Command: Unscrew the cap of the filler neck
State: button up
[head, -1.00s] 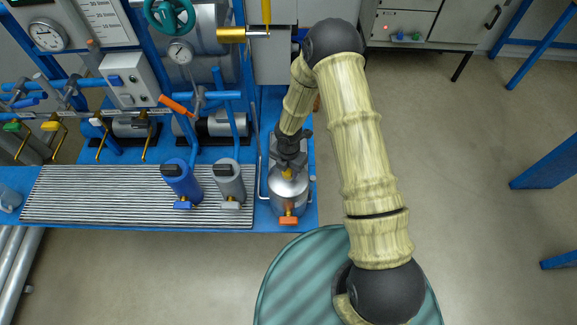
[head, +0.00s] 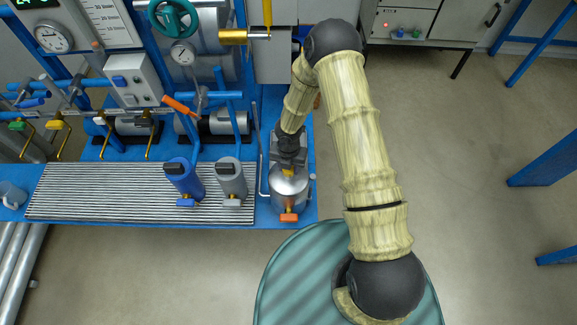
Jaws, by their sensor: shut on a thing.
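A small metal tank (head: 289,190) stands at the right end of the blue bench, with an orange valve (head: 289,217) at its front. A small yellow piece (head: 288,172) shows at the top of the tank, right under my gripper. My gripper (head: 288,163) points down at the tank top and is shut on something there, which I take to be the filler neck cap. The jaws and wrist hide most of the cap and neck, so I cannot tell how far it is turned.
A blue canister (head: 184,180) and a grey canister (head: 231,180) stand on the ribbed grating (head: 110,195) left of the tank. A thin pipe (head: 261,150) rises just left of the tank. The floor (head: 450,160) on the right is clear.

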jog(key=shift+r+p, duration=0.55)
jog(key=shift+r, duration=0.2)
jog(key=shift+r, duration=0.1)
notch_tip(320, 180, up, 4)
jog(key=p, duration=0.3)
jog(key=shift+p, duration=0.4)
